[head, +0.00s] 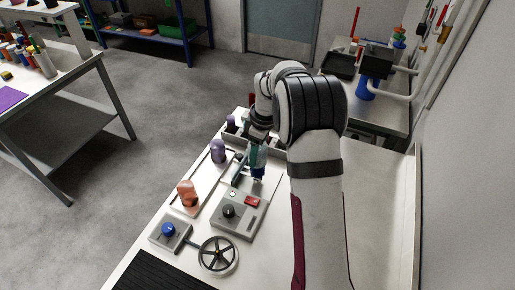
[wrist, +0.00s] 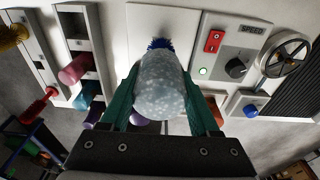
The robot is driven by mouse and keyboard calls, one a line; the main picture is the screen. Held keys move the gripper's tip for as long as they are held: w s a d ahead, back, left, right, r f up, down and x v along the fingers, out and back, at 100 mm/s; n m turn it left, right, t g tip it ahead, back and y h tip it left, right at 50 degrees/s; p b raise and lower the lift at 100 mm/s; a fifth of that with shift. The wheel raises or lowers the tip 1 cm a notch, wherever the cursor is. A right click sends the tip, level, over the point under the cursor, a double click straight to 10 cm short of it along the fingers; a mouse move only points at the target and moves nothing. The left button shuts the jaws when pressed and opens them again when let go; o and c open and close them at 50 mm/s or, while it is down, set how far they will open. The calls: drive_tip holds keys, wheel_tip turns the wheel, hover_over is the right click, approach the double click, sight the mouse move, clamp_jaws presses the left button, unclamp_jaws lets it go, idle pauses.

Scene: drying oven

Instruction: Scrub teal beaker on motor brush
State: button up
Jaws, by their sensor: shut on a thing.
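My gripper (head: 250,166) is shut on the beaker (wrist: 160,90). In the wrist view the beaker sits between the two teal fingers and looks pale blue-grey, covered with whitish specks like foam. The motor brush shows blue bristles (wrist: 159,43) just beyond the beaker's far end; whether they touch or reach inside I cannot tell. In the head view the brush's blue part (head: 258,179) shows below the gripper, and my arm partly hides the beaker. The control box (head: 236,222) has a black knob, a red switch and a green light that looks lit.
An orange vessel (head: 187,193) and a purple one (head: 218,151) stand in a tray left of the brush. A blue button box (head: 168,231) and a handwheel (head: 217,254) are at the front. A wall (head: 465,160) bounds the right side.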

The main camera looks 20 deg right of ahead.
drive_tip(key=shift+r, duration=1.25)
